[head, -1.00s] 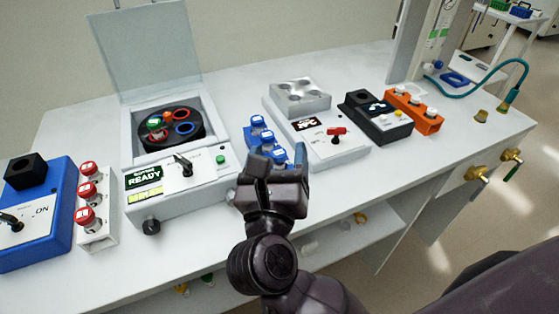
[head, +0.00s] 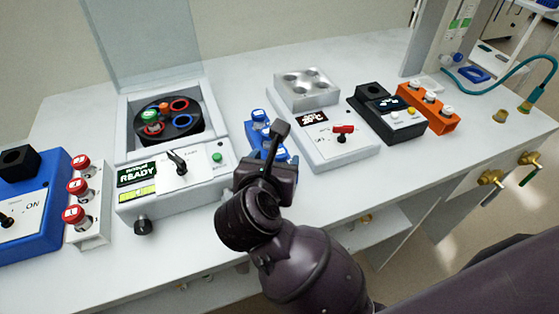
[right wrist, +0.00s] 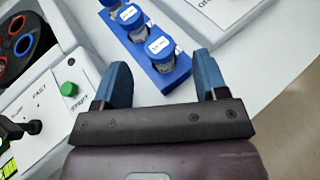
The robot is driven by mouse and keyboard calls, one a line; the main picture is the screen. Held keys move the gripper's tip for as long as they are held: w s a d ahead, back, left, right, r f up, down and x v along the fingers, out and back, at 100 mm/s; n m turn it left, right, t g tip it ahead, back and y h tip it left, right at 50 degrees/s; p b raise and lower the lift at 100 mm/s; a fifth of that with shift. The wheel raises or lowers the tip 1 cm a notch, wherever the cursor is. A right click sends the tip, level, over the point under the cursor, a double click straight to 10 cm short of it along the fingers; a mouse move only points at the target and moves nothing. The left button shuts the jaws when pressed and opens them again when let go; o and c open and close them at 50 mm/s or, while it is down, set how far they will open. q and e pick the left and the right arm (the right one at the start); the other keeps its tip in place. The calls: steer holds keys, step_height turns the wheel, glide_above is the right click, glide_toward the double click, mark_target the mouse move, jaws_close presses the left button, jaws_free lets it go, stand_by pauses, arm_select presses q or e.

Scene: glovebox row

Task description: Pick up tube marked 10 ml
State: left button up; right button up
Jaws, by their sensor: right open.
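Blue-capped tubes with white labels stand in a blue rack (right wrist: 178,78) in the right wrist view. The nearest tube (right wrist: 161,48) and the one behind it (right wrist: 131,18) show their caps and labels; the lettering is too blurred to read surely. A third is cut by the top edge. My right gripper (right wrist: 162,78) is open and empty, its blue fingers spread just in front of the nearest tube. In the head view, my right gripper (head: 280,142) partly hides the rack and its tubes (head: 260,117). My left gripper is not in view.
A centrifuge (head: 150,205) with open lid and a green-capped tube in its rotor stands left of the rack. A heating block device (head: 350,155) stands right of it. A white rack (head: 92,235) holds red-capped tubes; an orange rack (head: 440,124) holds white-capped ones.

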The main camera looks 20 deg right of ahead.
mark_target(278, 157)
steer(key=shift+x, duration=2.7)
steer(key=shift+a+f, duration=0.1)
steer(key=shift+f, duration=0.05)
